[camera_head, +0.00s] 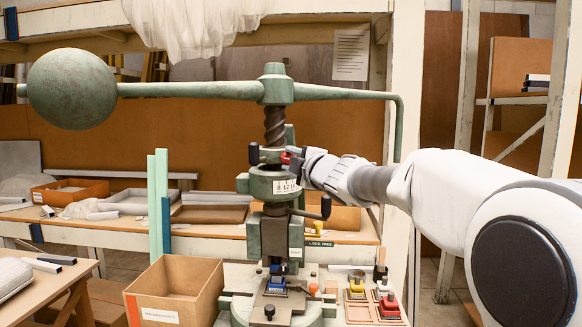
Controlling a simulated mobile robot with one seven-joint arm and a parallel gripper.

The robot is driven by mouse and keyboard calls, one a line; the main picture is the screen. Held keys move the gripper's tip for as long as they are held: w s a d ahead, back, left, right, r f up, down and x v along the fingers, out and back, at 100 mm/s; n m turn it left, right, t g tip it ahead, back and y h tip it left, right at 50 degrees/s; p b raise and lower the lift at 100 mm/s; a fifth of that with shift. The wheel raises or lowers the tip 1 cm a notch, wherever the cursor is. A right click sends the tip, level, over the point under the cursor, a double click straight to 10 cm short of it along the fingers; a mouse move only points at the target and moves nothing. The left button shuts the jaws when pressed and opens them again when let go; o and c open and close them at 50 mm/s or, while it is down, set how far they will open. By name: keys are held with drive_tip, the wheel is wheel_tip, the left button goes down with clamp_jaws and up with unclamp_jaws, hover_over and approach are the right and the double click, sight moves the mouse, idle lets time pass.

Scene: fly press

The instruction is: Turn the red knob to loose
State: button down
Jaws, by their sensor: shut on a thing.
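The green fly press (275,230) stands in the middle, with a screw, a crossarm and a ball weight (72,88) on its left. A small red knob (286,158) shows at the upper right of the press collar, just below the screw. My gripper (295,166) reaches in from the right and is shut on the red knob. Its fingers cover most of the knob, so its turned position cannot be read. A white number scale (286,186) sits on the collar just below. A dark label (320,244) reading LOCK FREE is on the bench edge to the right.
A black-knobbed lever (325,207) sticks out below my gripper. The crossarm's bent end (398,125) hangs close above my arm. An open cardboard box (175,293) stands front left. Small coloured tools, including a red-based one (389,307), stand front right.

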drive_tip(key=shift+f+n+b, duration=0.1)
drive_tip(key=shift+n+b, duration=0.35)
drive_tip(key=shift+n, duration=0.55)
drive_tip(key=c, duration=0.5)
unclamp_jaws()
drive_tip(key=shift+s, duration=0.1)
drive_tip(key=v, duration=1.7)
drive_tip(key=shift+s+d+p, duration=0.1)
drive_tip(key=shift+p, duration=0.2)
